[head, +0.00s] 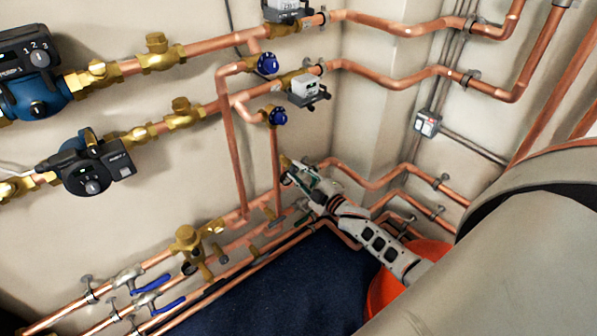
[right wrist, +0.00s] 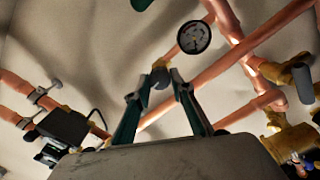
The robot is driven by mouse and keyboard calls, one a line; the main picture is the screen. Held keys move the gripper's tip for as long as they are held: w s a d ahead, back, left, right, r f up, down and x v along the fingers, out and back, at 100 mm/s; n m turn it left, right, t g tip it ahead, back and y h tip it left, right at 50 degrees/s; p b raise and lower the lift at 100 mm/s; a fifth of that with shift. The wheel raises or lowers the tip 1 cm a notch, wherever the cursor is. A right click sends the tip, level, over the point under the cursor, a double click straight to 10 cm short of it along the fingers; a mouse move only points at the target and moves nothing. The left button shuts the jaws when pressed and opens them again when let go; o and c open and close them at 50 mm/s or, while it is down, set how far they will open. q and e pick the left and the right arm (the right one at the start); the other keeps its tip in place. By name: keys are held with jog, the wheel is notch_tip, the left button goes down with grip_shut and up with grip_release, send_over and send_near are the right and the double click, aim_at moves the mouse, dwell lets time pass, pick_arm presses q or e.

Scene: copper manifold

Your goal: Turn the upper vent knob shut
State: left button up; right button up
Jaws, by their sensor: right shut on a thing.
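My right gripper (head: 291,174) reaches to the wall pipes at the middle of the head view. In the right wrist view its two dark green fingers (right wrist: 160,88) close on a small dark grey knob (right wrist: 160,77) on a brass fitting, which I take to be the vent knob. The fingers stand on either side of it. In the head view the gripper mostly hides the knob; a bit of brass shows beside the fingertips. I cannot tell how far the knob is turned. My left gripper is not in view.
Copper pipes (head: 380,72) run close around the gripper. A round gauge (right wrist: 194,37) and a dark boxed actuator (right wrist: 62,128) are near it. Two blue round dials (head: 267,63) sit above. Pumps (head: 90,170) are at left. Blue-handled valves (head: 155,284) stand low. An orange-red object (head: 385,292) is below my arm.

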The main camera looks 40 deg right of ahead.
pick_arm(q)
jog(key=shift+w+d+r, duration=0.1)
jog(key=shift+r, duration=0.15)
pick_arm(e)
jog(key=shift+m, duration=0.6)
jog(key=o, duration=1.1)
jog(key=s+d, duration=0.1)
jog(key=s, duration=1.1)
